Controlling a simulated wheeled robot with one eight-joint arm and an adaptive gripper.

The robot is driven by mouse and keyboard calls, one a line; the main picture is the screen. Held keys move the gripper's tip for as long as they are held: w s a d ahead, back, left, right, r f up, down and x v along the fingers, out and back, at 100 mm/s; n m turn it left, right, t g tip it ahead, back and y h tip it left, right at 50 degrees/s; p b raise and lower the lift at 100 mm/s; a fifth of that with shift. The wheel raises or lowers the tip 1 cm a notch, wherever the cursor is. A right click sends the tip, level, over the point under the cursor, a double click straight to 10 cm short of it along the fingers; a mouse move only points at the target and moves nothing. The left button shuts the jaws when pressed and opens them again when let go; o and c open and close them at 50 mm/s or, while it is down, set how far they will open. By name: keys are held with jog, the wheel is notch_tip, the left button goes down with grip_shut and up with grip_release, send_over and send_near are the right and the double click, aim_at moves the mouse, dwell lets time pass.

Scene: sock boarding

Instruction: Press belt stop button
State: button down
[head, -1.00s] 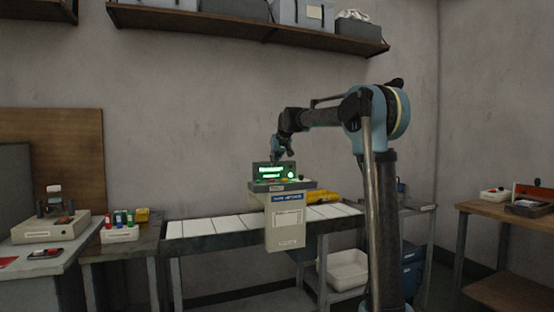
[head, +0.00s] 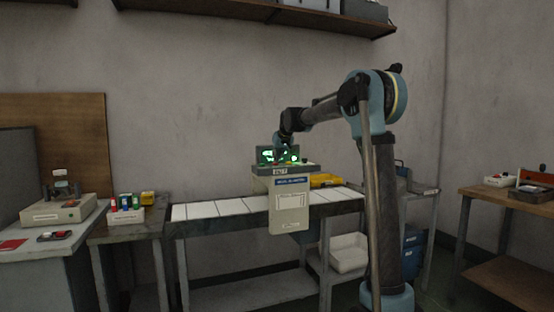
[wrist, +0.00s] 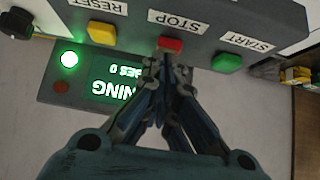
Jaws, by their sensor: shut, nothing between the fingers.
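The belt control box (head: 287,170) stands at the belt with a lit green display. In the wrist view the panel shows upside down, with a red STOP button (wrist: 171,44) between a yellow RESET button (wrist: 102,32) and a green START button (wrist: 227,62). My gripper (wrist: 165,62) is shut and empty, its fingertips right at the near edge of the red button. I cannot tell whether they touch it. The display (wrist: 120,80) reads part of "RUNNING", partly hidden by my fingers. In the head view my gripper (head: 283,147) is over the box.
The belt (head: 215,209) with white sections runs behind and beside the box. A yellow tray (head: 327,181) lies on its right part. A black knob (wrist: 17,22) and a lit round lamp (wrist: 69,59) are near the panel's left in the wrist view. A side table (head: 490,192) stands at right.

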jog(key=shift+s+f, duration=0.2)
jog(key=shift+f, duration=0.65)
jog(key=shift+w+r, duration=0.3)
jog(key=shift+r, duration=0.25)
jog(key=r, duration=0.3)
jog(key=shift+s+d+r, duration=0.1)
jog(key=shift+s+d, duration=0.05)
jog(key=shift+d, duration=0.05)
jog(key=v, duration=1)
jog(key=shift+s+a, duration=0.1)
